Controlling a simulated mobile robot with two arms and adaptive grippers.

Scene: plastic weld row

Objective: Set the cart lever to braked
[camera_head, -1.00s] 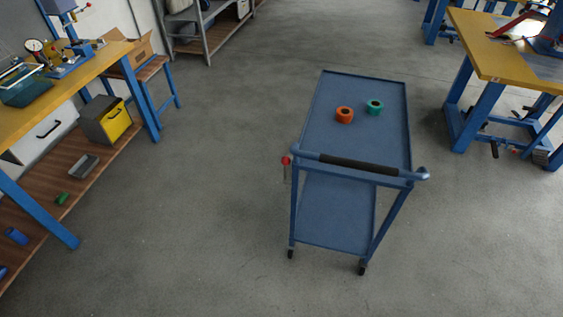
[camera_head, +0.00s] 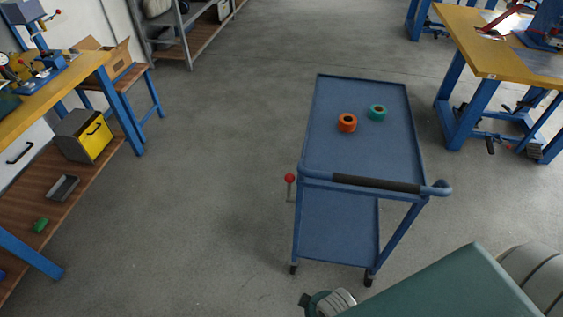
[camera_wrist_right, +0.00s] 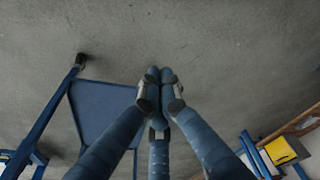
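The blue cart (camera_head: 365,150) stands on the floor in the middle of the head view, with a dark-gripped push handle (camera_head: 376,184) at its near end. The cart lever (camera_head: 289,179) has a red knob on a short stem and stands upright just off the cart's near left side; its mounting is not clear. My right gripper (camera_wrist_right: 160,76) shows in the right wrist view with its fingertips together and nothing visible between them. The cart's blue panel (camera_wrist_right: 100,108) lies beyond and left of the fingers there. My left gripper is not in view.
An orange ring (camera_head: 347,122) and a green ring (camera_head: 377,112) sit on the cart's top. A yellow-topped workbench (camera_head: 55,90) stands left, another yellow-topped table (camera_head: 470,50) right. Open floor (camera_head: 210,190) lies left of the cart.

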